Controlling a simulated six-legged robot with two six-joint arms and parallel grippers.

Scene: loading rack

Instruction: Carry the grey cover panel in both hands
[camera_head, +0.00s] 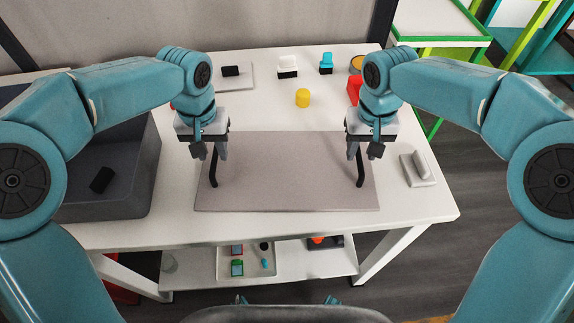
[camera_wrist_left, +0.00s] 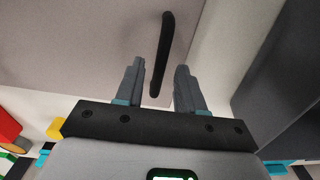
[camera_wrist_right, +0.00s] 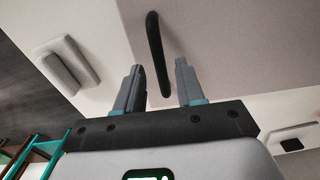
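The grey cover panel (camera_head: 287,170) lies flat on the white table, with a black handle near each end. My left gripper (camera_head: 218,154) is above the left handle (camera_head: 213,168). In the left wrist view the open fingers (camera_wrist_left: 160,80) stand on either side of the near end of that handle (camera_wrist_left: 163,50). My right gripper (camera_head: 364,152) is above the right handle (camera_head: 360,168). In the right wrist view its open fingers (camera_wrist_right: 158,80) stand on either side of the handle (camera_wrist_right: 156,45). I cannot tell whether any finger touches a handle.
A dark grey bin (camera_head: 125,205) with a black block (camera_head: 101,180) stands left of the panel. A grey-white block (camera_head: 419,168) lies to the right. A yellow cylinder (camera_head: 302,98) and several small items stand behind. A shelf below holds a tray (camera_head: 230,272).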

